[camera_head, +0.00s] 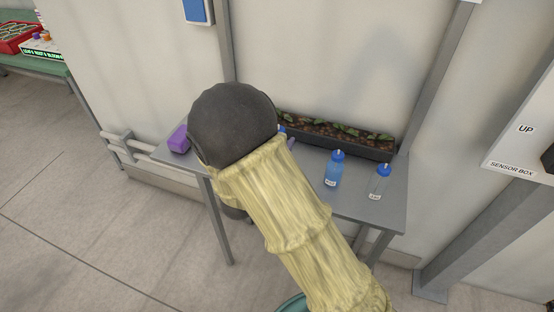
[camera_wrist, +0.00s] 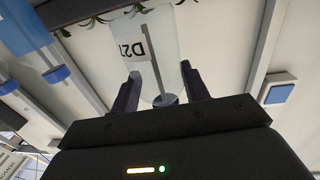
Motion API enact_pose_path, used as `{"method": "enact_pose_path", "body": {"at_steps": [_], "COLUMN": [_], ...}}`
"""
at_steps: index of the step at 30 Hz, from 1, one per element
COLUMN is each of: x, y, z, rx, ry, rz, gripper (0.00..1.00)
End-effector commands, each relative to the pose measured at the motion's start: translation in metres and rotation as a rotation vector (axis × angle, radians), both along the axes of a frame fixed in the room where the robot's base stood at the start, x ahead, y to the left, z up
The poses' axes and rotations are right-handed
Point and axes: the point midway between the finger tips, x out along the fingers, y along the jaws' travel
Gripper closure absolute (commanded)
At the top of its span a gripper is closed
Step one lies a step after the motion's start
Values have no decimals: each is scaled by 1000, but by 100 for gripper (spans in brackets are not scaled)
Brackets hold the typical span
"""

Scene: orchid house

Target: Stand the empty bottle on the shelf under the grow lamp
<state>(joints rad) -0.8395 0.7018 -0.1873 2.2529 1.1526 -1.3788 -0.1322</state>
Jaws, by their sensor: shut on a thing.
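My gripper (camera_wrist: 160,90) is shut on a clear bottle (camera_wrist: 172,45) in the wrist view. The cap points toward the palm side of the picture. In the head view my arm hides the gripper and the held bottle. I cannot tell whether the bottle touches the table. Neither a grow lamp nor a shelf I can be sure of shows.
A grey table (camera_head: 385,212) stands against the wall. A blue bottle (camera_head: 333,172) and a clear blue-capped bottle (camera_head: 379,184) stand at its right. A long planter (camera_head: 379,153) lies along the back, a purple block (camera_head: 179,139) at the left end. A sensor box (camera_head: 520,150) is at right.

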Motion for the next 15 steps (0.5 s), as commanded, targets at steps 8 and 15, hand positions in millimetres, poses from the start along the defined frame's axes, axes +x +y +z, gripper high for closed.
{"method": "enact_pose_path", "body": {"at_steps": [8, 15], "x": [-1, -1], "y": [6, 4], "z": [-20, -25], "rx": [2, 0], "ry": [-2, -1], "rz": [11, 7], "gripper": [76, 76]}}
